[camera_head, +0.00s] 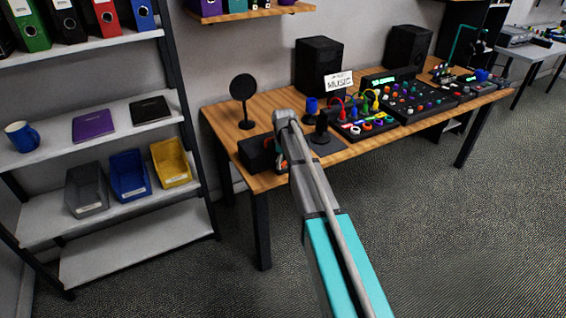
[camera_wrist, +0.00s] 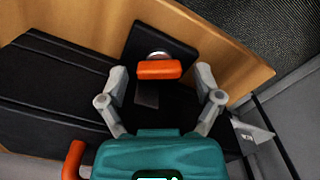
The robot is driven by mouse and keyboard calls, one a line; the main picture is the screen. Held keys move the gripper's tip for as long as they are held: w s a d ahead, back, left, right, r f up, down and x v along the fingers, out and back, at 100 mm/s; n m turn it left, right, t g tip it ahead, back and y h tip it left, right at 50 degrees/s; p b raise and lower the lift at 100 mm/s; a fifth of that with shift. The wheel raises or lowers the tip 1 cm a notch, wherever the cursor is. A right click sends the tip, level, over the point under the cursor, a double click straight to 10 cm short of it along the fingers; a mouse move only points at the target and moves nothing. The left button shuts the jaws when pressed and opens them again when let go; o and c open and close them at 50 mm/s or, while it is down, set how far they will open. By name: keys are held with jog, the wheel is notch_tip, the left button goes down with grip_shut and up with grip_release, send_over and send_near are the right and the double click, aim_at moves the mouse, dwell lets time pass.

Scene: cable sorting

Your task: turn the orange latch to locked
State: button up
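The orange latch (camera_wrist: 158,69) is a short bar on a round silver hub, mounted on a black plate (camera_wrist: 172,40) in the upper middle of the wrist view. The bar lies level across that picture. My gripper (camera_wrist: 160,74) is open, with one finger to the left and one to the right of the latch, and a gap shows on both sides. In the head view my gripper (camera_head: 279,150) is at the left end of the wooden desk, beside a black box (camera_head: 255,153). My arm hides most of the latch area there.
A second orange part (camera_wrist: 73,160) shows at the lower left of the wrist view. On the wooden desk (camera_head: 215,120), a round black stand (camera_head: 243,88) is behind my gripper, and a mixer panel (camera_head: 365,128) with cables is to the right. Shelves (camera_head: 60,160) stand on the left.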

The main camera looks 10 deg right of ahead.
aim_at(284, 163)
jog(key=shift+r, duration=0.25)
jog(key=c, duration=0.4)
jog(key=shift+r+m+p, duration=0.15)
jog(key=shift+m+p, duration=0.25)
jog(key=shift+p, duration=0.05)
jog(key=shift+c, duration=0.7)
notch_tip(284, 163, up, 4)
jog(key=m+p, duration=0.3)
jog(key=m, duration=0.1)
jog(key=shift+p, duration=0.35)
notch_tip(284, 163, up, 9)
jog(key=m+p, duration=0.9)
jog(key=m, duration=0.4)
jog(key=shift+s+a, duration=0.15)
notch_tip(284, 163, down, 14)
jog(key=b, duration=1.3)
jog(key=shift+r+b, duration=0.1)
jog(key=shift+b, duration=0.25)
